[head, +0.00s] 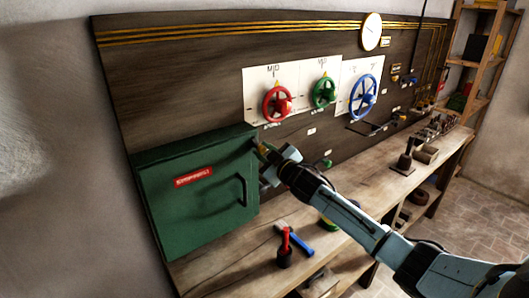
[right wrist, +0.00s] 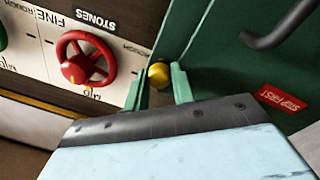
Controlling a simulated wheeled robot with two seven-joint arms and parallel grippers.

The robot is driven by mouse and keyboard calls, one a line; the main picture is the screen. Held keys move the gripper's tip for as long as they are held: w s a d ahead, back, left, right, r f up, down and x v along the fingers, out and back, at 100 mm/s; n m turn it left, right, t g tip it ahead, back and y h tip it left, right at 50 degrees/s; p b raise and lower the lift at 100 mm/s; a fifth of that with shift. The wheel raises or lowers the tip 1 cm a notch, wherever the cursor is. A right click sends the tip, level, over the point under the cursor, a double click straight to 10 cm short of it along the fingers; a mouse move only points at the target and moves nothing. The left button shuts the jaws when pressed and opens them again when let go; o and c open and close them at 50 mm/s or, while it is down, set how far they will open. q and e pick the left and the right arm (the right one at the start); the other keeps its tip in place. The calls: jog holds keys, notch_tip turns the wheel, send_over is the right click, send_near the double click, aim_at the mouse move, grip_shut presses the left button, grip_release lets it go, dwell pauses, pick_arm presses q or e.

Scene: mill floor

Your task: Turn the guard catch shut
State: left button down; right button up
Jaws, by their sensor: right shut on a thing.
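The green guard box (head: 190,220) hangs on the left of the dark board, its door closed, with a red label and a dark bar handle (head: 243,190). The guard catch has a round yellow knob (right wrist: 159,75) beside the box's edge. My right gripper (head: 265,158) is at the box's upper right edge. In the right wrist view its green fingers (right wrist: 160,84) stand on either side of the yellow knob, shut on it. The catch's exact angle is hard to tell, as the gripper covers most of it. My left gripper is in neither view.
Red (head: 277,104), green (head: 324,92) and blue (head: 363,97) handwheels stick out of the board right of the box. A bench (head: 225,272) below carries red and blue levers (head: 290,240). Shelves (head: 480,50) stand at the far right.

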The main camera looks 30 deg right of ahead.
jog(key=n, duration=0.6)
jog(key=shift+n, duration=0.4)
jog(key=n+y+b, duration=0.1)
jog(key=n, duration=0.5)
jog(key=shift+n, duration=0.3)
jog(key=o, duration=1)
jog(key=shift+s+d+f, duration=0.1)
jog(key=shift+s+f, duration=0.1)
jog(key=shift+s, duration=0.35)
jog(key=shift+s+d+f+b, duration=0.15)
jog(key=shift+s+b, duration=0.2)
jog(key=shift+s, duration=1.7)
jog(key=shift+s+d+f+b, duration=0.1)
jog(key=shift+s+d+b, duration=0.2)
jog(key=shift+s, duration=1.7)
jog(key=shift+s+d+f+b, duration=0.1)
jog(key=shift+s+b, duration=0.3)
jog(key=shift+s, duration=1.65)
